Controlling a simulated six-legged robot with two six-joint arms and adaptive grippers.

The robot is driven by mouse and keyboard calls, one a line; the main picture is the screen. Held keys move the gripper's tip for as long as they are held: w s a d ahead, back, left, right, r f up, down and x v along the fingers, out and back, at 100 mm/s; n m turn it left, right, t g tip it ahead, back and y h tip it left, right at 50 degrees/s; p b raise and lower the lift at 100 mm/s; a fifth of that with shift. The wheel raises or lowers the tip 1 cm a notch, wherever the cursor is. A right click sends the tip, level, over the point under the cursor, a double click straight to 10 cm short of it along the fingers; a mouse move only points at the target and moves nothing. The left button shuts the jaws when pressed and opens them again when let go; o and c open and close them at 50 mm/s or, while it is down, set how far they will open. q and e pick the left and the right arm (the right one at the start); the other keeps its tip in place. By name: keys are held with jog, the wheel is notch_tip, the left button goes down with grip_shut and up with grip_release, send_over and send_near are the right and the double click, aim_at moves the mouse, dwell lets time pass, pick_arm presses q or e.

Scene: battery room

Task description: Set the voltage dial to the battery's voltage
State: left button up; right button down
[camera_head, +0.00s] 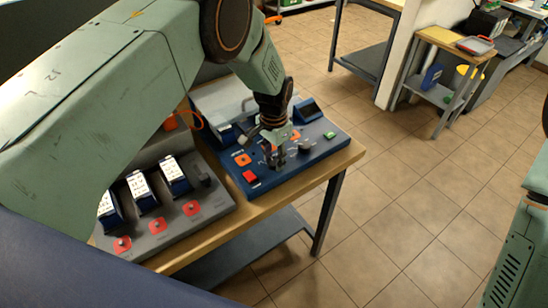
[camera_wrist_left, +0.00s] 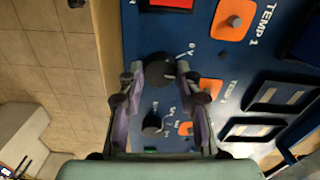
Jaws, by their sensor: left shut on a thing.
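The blue charger panel (camera_head: 318,153) lies on the wooden bench. My left gripper (camera_head: 278,157) points down at its middle and is shut on a dark dial (camera_wrist_left: 158,70). In the left wrist view the gripper (camera_wrist_left: 159,80) has one finger on each side of this dial. A small white mark beside it looks like "6V", but the dial's pointer is hard to make out. A second dark knob (camera_head: 305,146) stands apart to the right; it also shows in the left wrist view (camera_wrist_left: 152,125). Several batteries (camera_head: 141,190) with white labels sit in a grey rack; their print is too small to read.
The panel also has a red switch (camera_head: 249,176), orange sensor plates (camera_head: 243,159) and a green button (camera_head: 329,135). The grey rack (camera_head: 207,208) adjoins it on the left. The bench edge (camera_head: 343,163) is close to the right; open tiled floor lies beyond.

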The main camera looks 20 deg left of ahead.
aim_at(273, 161)
pick_arm(q)
jog(key=m, duration=0.6)
jog(key=shift+s, duration=0.1)
jog(key=shift+m, duration=0.3)
dwell(0.3)
jog(key=o, duration=1.1)
jog(key=shift+o, duration=0.2)
jog(key=shift+r, duration=0.1)
notch_tip(273, 161, up, 12)
